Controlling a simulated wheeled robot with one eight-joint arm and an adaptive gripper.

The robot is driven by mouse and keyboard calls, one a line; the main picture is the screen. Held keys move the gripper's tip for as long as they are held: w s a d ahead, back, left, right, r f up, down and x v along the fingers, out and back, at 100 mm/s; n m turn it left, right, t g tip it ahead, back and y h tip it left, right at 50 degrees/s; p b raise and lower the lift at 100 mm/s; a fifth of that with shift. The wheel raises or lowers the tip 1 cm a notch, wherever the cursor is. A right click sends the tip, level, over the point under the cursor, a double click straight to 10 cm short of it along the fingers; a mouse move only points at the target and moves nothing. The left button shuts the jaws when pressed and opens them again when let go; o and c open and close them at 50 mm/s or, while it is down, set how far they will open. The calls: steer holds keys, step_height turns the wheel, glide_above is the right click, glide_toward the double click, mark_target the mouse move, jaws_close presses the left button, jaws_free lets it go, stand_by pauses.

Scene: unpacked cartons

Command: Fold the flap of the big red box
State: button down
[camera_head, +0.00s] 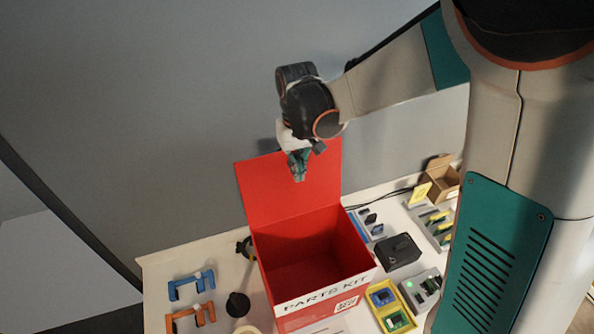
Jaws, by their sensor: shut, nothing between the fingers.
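The big red box (318,296) stands on the table with its top open and its inside empty as far as I see. Its front carries a white strip reading "PARTS KIT". Its flap (270,190) stands up from the far edge, roughly upright. My gripper (299,177) is shut and empty, pointing down at the upper part of the flap. In the picture it overlaps the flap; I cannot tell whether it touches it. My wrist hides part of the flap's top edge.
On the pale table (160,272), blue (190,284) and orange (190,317) clamp-like parts lie left of the box. A black case (398,251), a yellow tray (391,306) and a small brown carton (441,181) stand to the right. A grey wall rises behind.

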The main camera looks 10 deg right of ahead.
step_height(320, 180, up, 7)
steer(key=s+p, duration=0.1)
steer(key=p, duration=0.2)
steer(key=shift+s+d+f, duration=0.15)
steer(key=shift+s, duration=0.05)
